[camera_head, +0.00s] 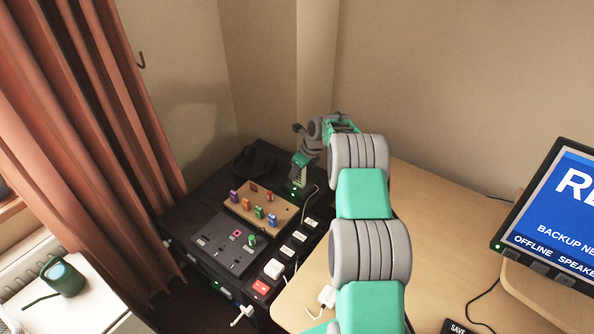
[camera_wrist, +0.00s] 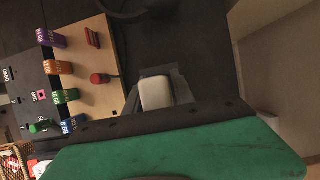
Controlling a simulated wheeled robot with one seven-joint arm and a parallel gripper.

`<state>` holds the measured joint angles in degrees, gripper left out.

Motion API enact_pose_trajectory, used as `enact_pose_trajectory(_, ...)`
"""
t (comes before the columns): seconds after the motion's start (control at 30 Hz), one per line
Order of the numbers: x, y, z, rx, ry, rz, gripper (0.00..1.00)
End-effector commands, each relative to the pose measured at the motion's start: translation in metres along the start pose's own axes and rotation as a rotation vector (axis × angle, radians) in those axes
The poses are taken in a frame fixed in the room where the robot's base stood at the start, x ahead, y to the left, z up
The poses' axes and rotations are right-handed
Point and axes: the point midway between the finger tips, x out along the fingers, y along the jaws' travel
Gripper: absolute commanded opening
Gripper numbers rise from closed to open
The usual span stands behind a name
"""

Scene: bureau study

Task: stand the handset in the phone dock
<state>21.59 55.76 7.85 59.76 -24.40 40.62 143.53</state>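My gripper (camera_head: 300,174) is over the back right part of the black cabinet top, in the head view, fingers pointing down. In the wrist view, a pale, rounded block (camera_wrist: 156,92) shows between dark grey parts in front of my green gripper body; I cannot tell for sure whether it is the handset or part of my fingers. A small green light (camera_head: 293,194) glows just below my gripper, on or beside a dark item. My gripper hides most of this spot, so I cannot make out the dock clearly or tell whether anything stands in it.
A wooden board with coloured, labelled blocks (camera_head: 262,206) lies left of my gripper. A dark panel with switches (camera_head: 229,242) is in front of it. White plugs (camera_head: 273,269) and cords line the cabinet's right side. A black rounded item (camera_head: 254,161) lies behind the board. Walls close off the back.

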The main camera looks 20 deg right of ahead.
Motion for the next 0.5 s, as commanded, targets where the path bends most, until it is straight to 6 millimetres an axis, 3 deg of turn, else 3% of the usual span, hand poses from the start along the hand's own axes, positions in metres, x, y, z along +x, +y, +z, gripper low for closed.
enact_pose_trajectory(0.2, 0.0001, 0.0001, -0.0001, 0.000, 0.000, 0.000, 0.49)
enact_pose_trajectory(0.5, -0.0038, -0.0002, -0.0001, 0.000, 0.000, 0.000, 0.49)
